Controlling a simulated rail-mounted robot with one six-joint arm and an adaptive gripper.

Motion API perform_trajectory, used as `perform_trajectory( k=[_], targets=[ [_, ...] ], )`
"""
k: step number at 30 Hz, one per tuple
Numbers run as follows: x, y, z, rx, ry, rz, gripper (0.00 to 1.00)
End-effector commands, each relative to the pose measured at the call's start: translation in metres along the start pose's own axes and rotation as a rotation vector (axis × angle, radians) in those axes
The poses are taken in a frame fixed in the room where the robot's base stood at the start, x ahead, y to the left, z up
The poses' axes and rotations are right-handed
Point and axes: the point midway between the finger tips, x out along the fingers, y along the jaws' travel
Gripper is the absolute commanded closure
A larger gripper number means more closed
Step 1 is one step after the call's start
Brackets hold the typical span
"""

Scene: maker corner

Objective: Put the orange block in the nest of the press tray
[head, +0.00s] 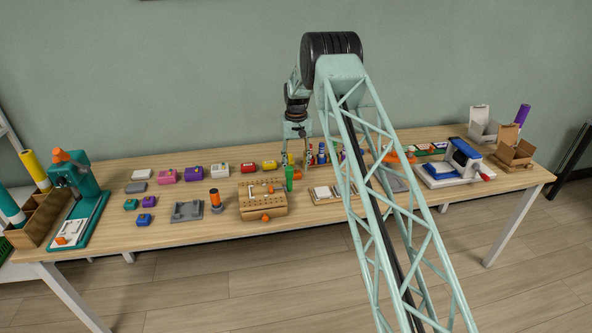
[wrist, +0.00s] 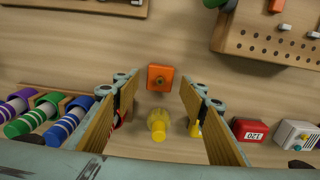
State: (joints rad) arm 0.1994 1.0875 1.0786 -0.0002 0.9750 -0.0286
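The orange block (wrist: 161,77), square with a round knob or hole on top, lies on the table in the wrist view, just beyond my fingertips and between their lines. My gripper (wrist: 158,92) is open and empty, with wooden-looking pads on both sides. The press (head: 85,185) is teal and stands at the far left. Its pale press tray (head: 70,229) lies at its base with a small orange part at the front; the nest is too small to make out.
A yellow bulb-shaped thing (wrist: 158,124) lies between my fingers' lines. Striped markers (wrist: 40,112) lie left and a red block (wrist: 250,131) right. A wooden peg block (head: 262,208) and grey fixture (head: 187,211) stand between my gripper and the press.

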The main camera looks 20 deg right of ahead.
Motion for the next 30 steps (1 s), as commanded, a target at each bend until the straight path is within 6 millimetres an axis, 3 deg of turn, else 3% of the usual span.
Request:
perform_trajectory(
  k=[18,30],
  targets=[
    [-0.085,0.0,0.0,0.0,0.0,0.0,0.61],
    [-0.098,0.0,0.0,0.0,-0.001,0.0,0.61]
  ],
)
